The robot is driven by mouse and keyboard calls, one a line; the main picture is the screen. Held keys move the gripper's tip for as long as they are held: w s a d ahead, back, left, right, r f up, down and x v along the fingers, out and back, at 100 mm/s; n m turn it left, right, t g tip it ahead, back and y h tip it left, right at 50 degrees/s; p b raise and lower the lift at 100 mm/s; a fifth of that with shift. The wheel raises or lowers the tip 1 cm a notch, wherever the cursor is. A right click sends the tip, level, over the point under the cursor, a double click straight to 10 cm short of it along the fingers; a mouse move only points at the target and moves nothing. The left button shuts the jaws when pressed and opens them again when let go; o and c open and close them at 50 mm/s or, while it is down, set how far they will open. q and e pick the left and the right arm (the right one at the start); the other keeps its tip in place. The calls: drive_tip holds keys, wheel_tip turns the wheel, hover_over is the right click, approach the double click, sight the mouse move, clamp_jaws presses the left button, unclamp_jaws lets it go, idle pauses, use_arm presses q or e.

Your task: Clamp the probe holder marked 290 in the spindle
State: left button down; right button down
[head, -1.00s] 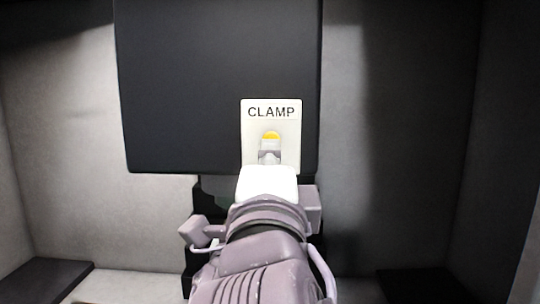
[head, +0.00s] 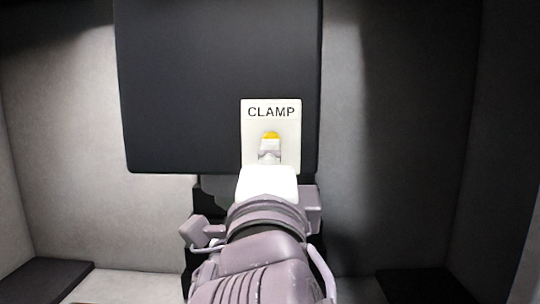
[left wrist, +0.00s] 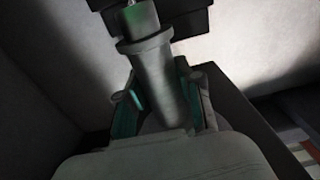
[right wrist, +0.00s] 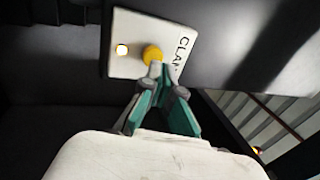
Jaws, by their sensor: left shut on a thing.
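The white plate lettered CLAMP (head: 285,112) is on the dark machine head, with a yellow button (head: 271,135). My right gripper (head: 270,156) is in front of the plate, below the button. In the right wrist view its fingers (right wrist: 161,74) are closed together, with tips at the yellow button (right wrist: 152,54); I cannot tell whether they press it. In the left wrist view my left gripper (left wrist: 160,101) is shut around a grey, collared cylindrical holder (left wrist: 152,75). Its upper end is by dark machine parts; I cannot tell whether it is seated. No marking is readable.
The large dark machine head (head: 210,80) hangs over the middle. Grey walls (head: 60,130) stand around it, and a dark block (head: 45,278) is at lower left.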

use_arm(q)
drive_tip(key=shift+r, duration=0.25)
use_arm(e)
drive_tip(key=shift+w, duration=0.2)
drive_tip(key=shift+w, duration=1.1)
